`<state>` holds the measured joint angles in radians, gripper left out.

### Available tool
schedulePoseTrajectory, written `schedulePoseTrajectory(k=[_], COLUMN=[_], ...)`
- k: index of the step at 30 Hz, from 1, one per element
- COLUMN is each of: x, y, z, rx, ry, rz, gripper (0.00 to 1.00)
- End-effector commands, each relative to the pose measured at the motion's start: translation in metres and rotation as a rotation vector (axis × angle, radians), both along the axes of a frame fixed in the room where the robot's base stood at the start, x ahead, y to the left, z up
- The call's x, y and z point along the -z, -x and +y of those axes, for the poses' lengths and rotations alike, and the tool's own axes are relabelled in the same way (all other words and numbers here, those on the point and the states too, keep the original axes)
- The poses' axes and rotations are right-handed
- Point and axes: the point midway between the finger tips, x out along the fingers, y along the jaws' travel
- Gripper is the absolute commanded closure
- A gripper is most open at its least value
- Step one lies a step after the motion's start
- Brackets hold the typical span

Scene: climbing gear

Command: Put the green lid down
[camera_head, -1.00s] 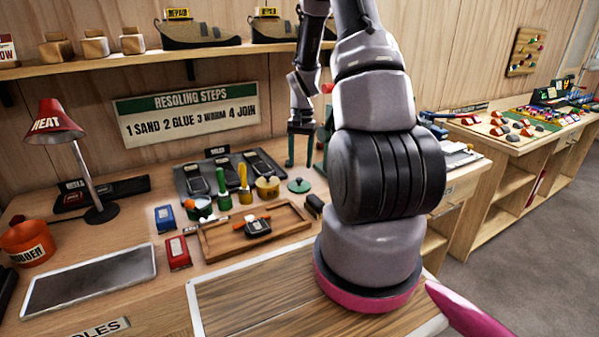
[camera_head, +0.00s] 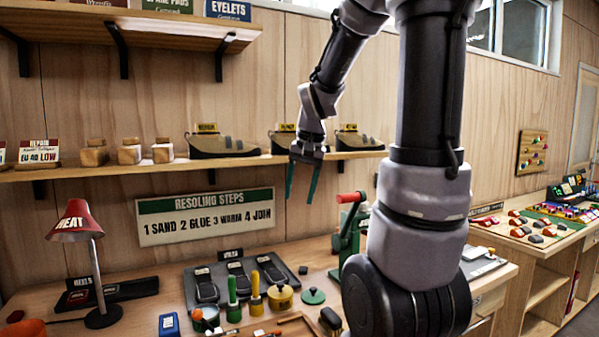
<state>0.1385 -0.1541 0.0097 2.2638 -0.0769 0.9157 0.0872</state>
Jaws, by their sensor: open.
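The green lid (camera_head: 313,296) lies flat on the workbench, a round disc with a small knob on top. It is just right of the yellow pot (camera_head: 280,297) and apart from it. My gripper (camera_head: 301,196) is raised well above the bench, in front of the wall and below the upper shelf. Its two green fingers point down, spread apart with nothing between them.
A green machine with a red handle (camera_head: 352,197) stands right of the lid, partly behind my arm. A dark tray of soles (camera_head: 237,280), green and yellow brushes and a red heat lamp (camera_head: 75,222) are to the left. The shoe shelf (camera_head: 120,170) is close behind my gripper.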

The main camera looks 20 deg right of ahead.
Motion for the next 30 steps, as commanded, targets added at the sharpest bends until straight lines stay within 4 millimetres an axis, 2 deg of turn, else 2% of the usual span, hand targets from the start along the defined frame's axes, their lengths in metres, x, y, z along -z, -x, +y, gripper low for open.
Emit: schedulePoseTrajectory(k=[1, 6, 9, 13, 18, 30], x=[-0.018, -0.056, -0.070, -0.078, -0.081, -0.081], y=[0.016, 0.068, 0.095, 0.119, 0.132, 0.133], z=[0.010, 0.036, 0.047, 0.056, 0.060, 0.061], rx=[-0.022, -0.093, -0.129, -0.161, -0.180, -0.179], ry=[0.002, 0.000, -0.003, -0.009, -0.012, -0.011], rz=[-0.051, -0.197, -0.271, -0.338, -0.372, -0.373], gripper=[0.42, 0.42, 0.42, 0.42, 0.42, 0.42])
